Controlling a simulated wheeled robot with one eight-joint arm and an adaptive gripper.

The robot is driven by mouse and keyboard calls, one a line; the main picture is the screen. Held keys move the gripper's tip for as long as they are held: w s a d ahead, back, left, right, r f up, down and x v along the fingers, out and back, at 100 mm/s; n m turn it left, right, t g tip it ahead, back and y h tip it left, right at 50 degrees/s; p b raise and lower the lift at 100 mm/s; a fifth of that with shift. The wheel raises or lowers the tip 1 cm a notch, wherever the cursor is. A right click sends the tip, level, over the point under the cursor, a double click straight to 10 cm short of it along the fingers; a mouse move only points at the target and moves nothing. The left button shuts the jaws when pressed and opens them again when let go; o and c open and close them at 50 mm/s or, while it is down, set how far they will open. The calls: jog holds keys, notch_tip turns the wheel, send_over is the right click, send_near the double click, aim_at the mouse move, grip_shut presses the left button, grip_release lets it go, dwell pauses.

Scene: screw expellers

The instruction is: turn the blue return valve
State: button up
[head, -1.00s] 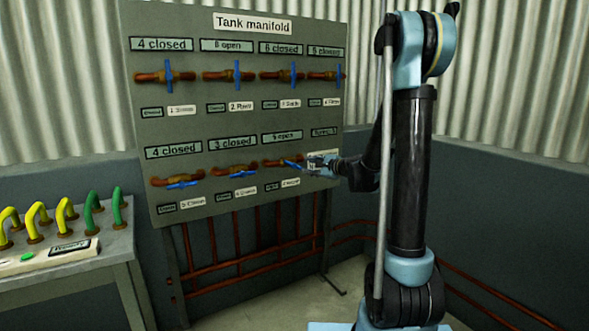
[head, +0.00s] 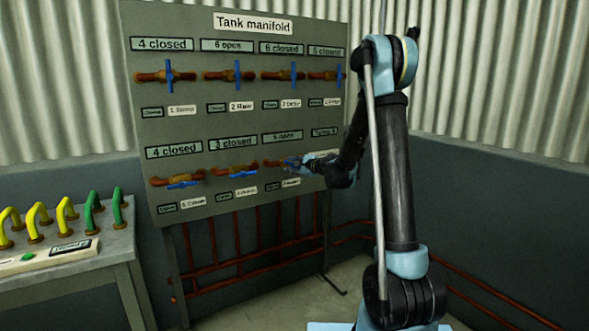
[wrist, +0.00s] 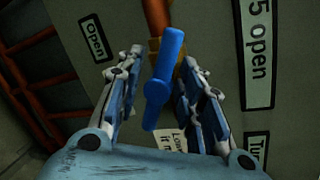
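In the head view, the tank manifold board (head: 215,125) carries two rows of copper pipe valves with blue handles. My gripper (head: 297,163) is at the third valve of the lower row, under a sign that the wrist view shows as "5 open" (wrist: 257,45). In the wrist view, that valve's blue handle (wrist: 164,78) lies between the two fingers of my gripper (wrist: 163,70). The fingers are apart, with visible gaps on both sides of the handle. The handle runs nearly in line with the copper pipe (wrist: 155,15). Which valve is named return cannot be read.
A neighbouring lower valve (head: 236,170) sits just left of my gripper. The upper row's valves, such as one with an upright blue handle (head: 293,72), are above. A bench (head: 75,270) with yellow and green curved pipes stands at the left.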

grip_shut()
jog(key=shift+s+a+n, duration=0.1)
jog(key=shift+s+n, duration=0.05)
jog(key=shift+n, duration=0.35)
dwell(0.7)
jog(key=shift+s+f+n+t+h, duration=0.15)
jog(key=shift+n+h, duration=0.3)
jog(key=shift+n, duration=0.5)
jog(key=shift+w+n+t+h, duration=0.1)
jog(key=shift+n+t+h, duration=0.25)
jog(key=shift+n, duration=0.6)
